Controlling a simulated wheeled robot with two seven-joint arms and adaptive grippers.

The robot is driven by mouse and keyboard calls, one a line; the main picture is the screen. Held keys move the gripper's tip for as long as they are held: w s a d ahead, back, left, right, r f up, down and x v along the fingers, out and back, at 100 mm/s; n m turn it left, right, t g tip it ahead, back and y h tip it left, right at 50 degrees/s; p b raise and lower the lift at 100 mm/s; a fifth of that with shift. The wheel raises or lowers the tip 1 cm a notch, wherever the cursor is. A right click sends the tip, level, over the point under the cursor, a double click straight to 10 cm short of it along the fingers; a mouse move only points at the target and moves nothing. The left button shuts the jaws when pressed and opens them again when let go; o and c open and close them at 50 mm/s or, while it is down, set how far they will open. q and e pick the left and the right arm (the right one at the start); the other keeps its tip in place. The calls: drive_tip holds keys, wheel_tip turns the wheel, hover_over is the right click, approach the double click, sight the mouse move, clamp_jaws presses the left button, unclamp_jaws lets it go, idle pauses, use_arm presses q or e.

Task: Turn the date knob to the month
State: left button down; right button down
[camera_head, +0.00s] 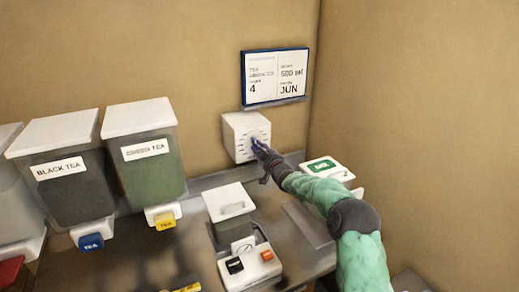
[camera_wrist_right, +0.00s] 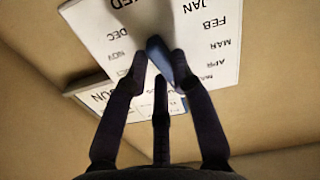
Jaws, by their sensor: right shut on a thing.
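The date box (camera_head: 239,128) is a white box on the back wall with month labels around a blue knob (camera_head: 254,141). My right gripper (camera_head: 259,147) reaches it from the right, its fingers shut on the knob. In the right wrist view the blue knob (camera_wrist_right: 155,50) lies between the dark fingertips (camera_wrist_right: 160,70). That view is upside down; JAN, FEB, MAR and APR show on one side, DEC and NOV on the other. A wall card (camera_head: 275,78) above reads JUN. The fingers hide some labels, and I cannot tell which month the knob points at. My left gripper is not in view.
Lidded bins labelled BLACK TEA (camera_head: 62,165) and GREEN TEA (camera_head: 148,155) hang at the left. A white-lidded container (camera_head: 230,202) and a white box with black and orange buttons (camera_head: 250,268) stand on the counter. A green-labelled white box (camera_head: 325,168) stands near my right forearm.

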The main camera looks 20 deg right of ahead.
drive_tip(key=shift+f, duration=0.15)
drive_tip(key=c, duration=1)
unclamp_jaws()
drive_tip(key=shift+c, duration=0.2)
drive_tip(key=shift+s, duration=0.1)
drive_tip(key=s, duration=1.2)
drive_tip(key=shift+d, duration=0.2)
